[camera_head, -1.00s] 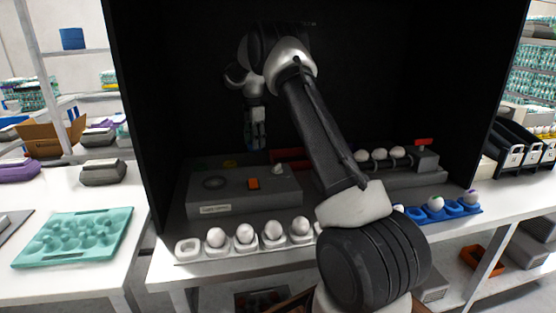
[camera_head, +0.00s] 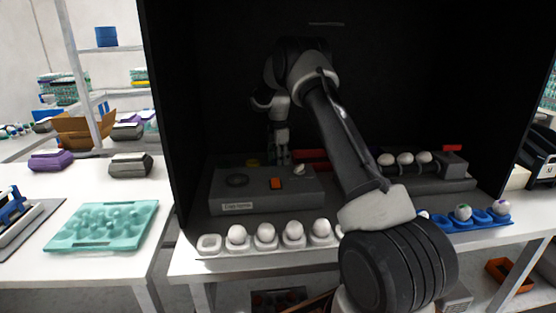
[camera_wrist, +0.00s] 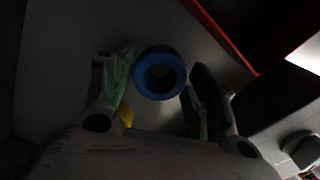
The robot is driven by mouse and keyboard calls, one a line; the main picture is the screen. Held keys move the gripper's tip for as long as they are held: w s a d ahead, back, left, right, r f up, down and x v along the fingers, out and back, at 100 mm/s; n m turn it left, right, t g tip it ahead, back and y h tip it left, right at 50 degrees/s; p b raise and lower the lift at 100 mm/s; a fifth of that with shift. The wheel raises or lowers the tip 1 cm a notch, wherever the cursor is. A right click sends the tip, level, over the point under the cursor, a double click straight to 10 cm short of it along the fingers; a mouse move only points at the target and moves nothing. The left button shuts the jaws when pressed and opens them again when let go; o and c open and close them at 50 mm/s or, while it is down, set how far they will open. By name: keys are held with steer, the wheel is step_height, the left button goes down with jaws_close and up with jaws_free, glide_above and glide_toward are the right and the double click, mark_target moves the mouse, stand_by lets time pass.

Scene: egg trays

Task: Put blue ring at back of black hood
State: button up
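The black hood (camera_head: 425,85) is a dark open-fronted box around my arm. My gripper (camera_head: 281,158) is inside it, pointing down near the back, behind the grey labelled box. In the wrist view my gripper (camera_wrist: 162,78) has its two fingers spread, with narrow gaps to the blue ring (camera_wrist: 160,76) between their tips. The ring looks flat, with its hole facing the camera, over a dark grey surface. Whether it rests on that surface is hard to tell. I cannot make out the ring in the head view; the grey box hides the floor there.
The grey box (camera_head: 245,207) with an orange button stands at the hood's front left. A red-edged object (camera_wrist: 222,35) is close right of the ring. A white egg tray (camera_head: 209,246) lies along the front, a blue egg tray (camera_head: 437,221) at right.

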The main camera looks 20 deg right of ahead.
steer(key=shift+o, duration=0.2)
step_height(320, 180, up, 12)
steer(key=shift+r, duration=0.15)
stand_by(0.5)
